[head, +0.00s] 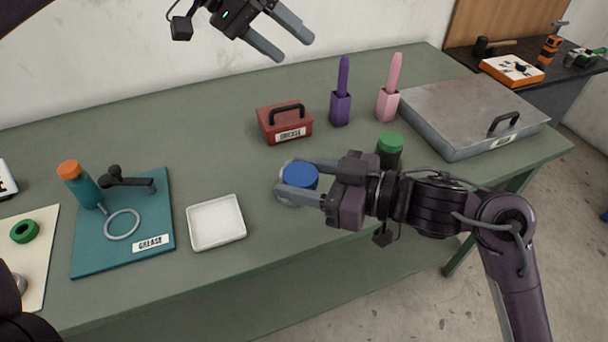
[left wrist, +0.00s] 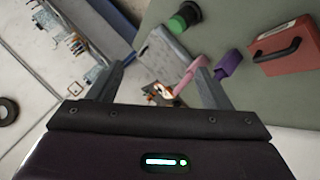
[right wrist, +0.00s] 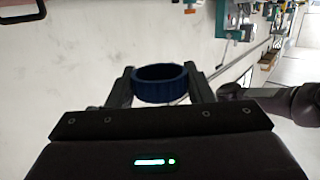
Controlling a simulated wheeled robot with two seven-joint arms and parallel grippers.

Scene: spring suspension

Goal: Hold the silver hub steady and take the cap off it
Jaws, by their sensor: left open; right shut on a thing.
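My right gripper (head: 292,180) reaches in from the right, shut around a round blue cap (head: 300,175), one finger on each side. The blue cap also shows between the fingertips in the right wrist view (right wrist: 160,84), with a ridged side. A pale grey edge shows at the left below the cap in the head view. It may be the silver hub, but the fingers and cap hide most of it, and I cannot tell whether cap and hub touch. My left gripper (head: 293,48) is open and empty, high at the top of the head view.
A white tray (head: 216,240) and a teal mat (head: 120,250) with a bottle and grey ring lie left. A red box (head: 284,132), purple (head: 341,108) and pink (head: 388,105) holders, a green-capped jar (head: 389,156) and a metal case (head: 450,120) stand behind and right.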

